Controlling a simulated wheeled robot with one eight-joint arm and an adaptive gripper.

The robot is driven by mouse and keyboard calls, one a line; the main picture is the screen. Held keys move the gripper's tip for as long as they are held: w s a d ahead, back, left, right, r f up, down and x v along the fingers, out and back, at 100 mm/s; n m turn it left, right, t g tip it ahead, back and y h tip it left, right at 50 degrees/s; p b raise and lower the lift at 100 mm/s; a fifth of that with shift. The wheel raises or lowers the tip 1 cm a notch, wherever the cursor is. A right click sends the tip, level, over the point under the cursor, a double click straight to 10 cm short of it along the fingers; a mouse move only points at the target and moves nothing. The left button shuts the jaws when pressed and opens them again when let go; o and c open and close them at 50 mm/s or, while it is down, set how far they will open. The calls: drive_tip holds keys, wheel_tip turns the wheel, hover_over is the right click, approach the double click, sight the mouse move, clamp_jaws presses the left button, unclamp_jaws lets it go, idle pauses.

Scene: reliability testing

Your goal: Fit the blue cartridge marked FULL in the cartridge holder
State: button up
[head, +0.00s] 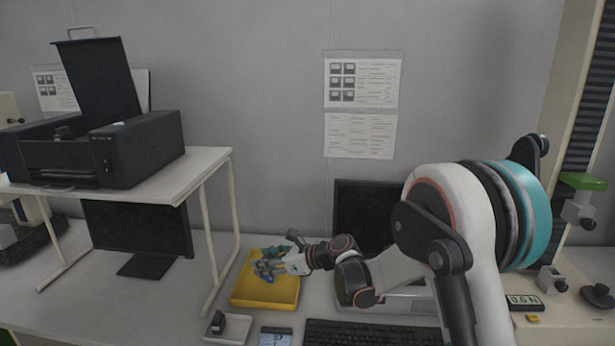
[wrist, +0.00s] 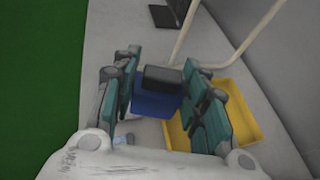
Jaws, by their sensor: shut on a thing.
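My gripper (head: 268,268) is over the yellow tray (head: 262,295) on the desk. In the wrist view, my gripper (wrist: 162,88) has its teal fingers shut on a blue cartridge (wrist: 155,104) with a dark block-like end. No FULL mark can be read on it. In the head view the cartridge is mostly lost among the fingers. The black printer (head: 90,152) stands on a white stand at the left with its lid raised. A cartridge holder cannot be made out inside it.
The white stand (head: 190,170) has thin legs close to the left of the yellow tray. A dark monitor (head: 140,232) is under it. A small pale dish (head: 236,333) with a black object and a keyboard (head: 370,333) lie in front.

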drive_tip(key=s+d+r+m+t+h, duration=0.2)
drive_tip(key=s+d+m, duration=0.1)
drive_tip(key=d, duration=0.8)
drive_tip(key=s+d+r+m+t+h, duration=0.1)
drive_tip(key=s+d+m+t+h, duration=0.2)
drive_tip(key=d, duration=0.8)
drive_tip(key=s+d+r+m+t+h, duration=0.2)
drive_tip(key=s+d+m+h, duration=0.1)
drive_tip(key=d, duration=0.8)
drive_tip(key=shift+s+r+m+t, duration=0.35)
drive_tip(key=shift+s+m, duration=0.15)
drive_tip(key=shift+s, duration=0.7)
drive_tip(key=shift+d, duration=0.1)
